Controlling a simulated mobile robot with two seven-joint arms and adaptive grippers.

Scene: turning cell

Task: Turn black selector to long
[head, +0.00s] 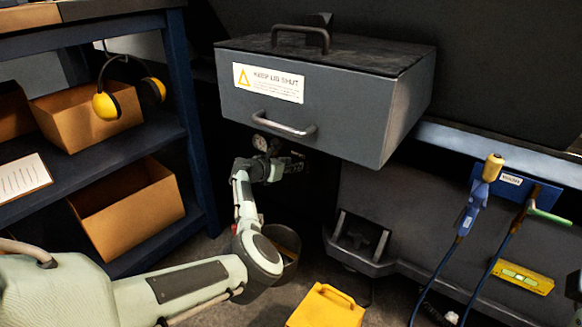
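I cannot make out the black selector or a "long" mark in the head view. My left arm reaches in from the lower left, and its gripper (298,162) is just below the grey box (340,125) labelled "KEEP LID SHUT". The gripper is small, dark and partly in shadow, so its fingers and anything between them cannot be told. A small round gauge (259,142) shows just above and left of the gripper, under the box's left end. My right gripper is not in view.
A blue shelf (190,130) with cardboard boxes (135,215) and yellow ear defenders (107,105) stands at left. A yellow case (326,308) sits low in front. A blue holder (540,191) with corded tools and a yellow level (524,279) are at right.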

